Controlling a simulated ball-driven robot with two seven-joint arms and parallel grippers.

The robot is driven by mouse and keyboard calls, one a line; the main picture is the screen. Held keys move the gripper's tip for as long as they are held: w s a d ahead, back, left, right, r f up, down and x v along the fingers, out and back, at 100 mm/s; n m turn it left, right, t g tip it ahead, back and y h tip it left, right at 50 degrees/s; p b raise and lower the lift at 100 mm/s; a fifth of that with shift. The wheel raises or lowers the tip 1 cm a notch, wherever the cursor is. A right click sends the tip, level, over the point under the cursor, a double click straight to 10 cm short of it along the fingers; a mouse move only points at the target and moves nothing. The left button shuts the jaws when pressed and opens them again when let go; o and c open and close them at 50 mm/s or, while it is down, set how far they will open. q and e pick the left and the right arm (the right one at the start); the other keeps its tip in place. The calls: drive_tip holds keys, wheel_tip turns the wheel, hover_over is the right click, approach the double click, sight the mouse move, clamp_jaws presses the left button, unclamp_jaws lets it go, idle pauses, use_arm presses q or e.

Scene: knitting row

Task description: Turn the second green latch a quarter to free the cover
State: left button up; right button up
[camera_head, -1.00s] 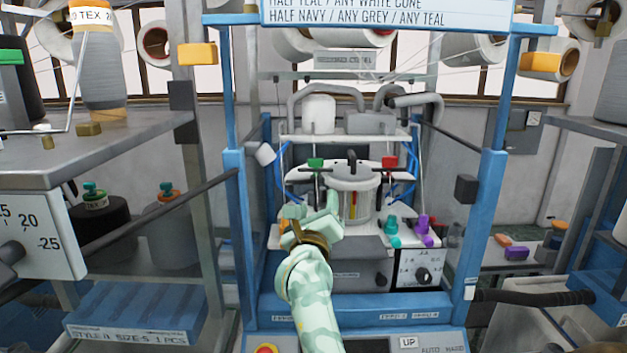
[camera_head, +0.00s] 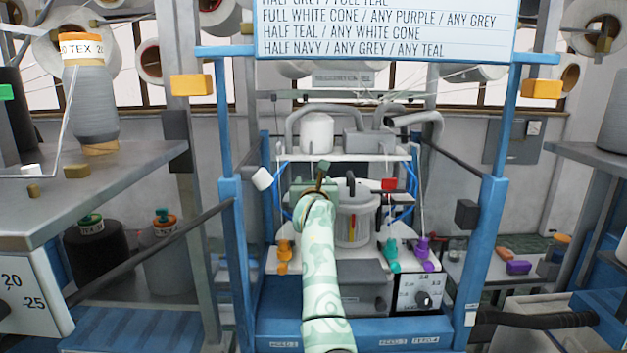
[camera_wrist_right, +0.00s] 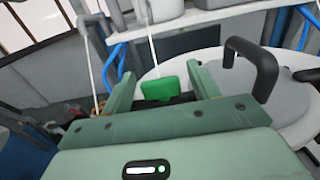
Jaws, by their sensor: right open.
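The green latch (camera_wrist_right: 162,88) shows in the right wrist view at the left edge of the round pale cover (camera_wrist_right: 235,78), which has a black handle. My right gripper (camera_wrist_right: 160,68) is open, one finger on each side of the latch. I cannot tell whether either finger touches it. In the head view my right gripper (camera_head: 316,186) hides the green latch. The pot under the cover (camera_head: 356,222) stands right of the gripper. My left gripper is out of view.
A white shelf (camera_head: 345,150) with a white canister and pipes hangs above the pot. Blue posts (camera_head: 232,230) stand on both sides. Orange, teal (camera_head: 389,250) and purple pieces stand on the ledge in front. Blue hoses flank the pot.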

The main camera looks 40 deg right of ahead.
drive_tip(key=shift+w+d, duration=0.5)
drive_tip(key=shift+w, duration=0.05)
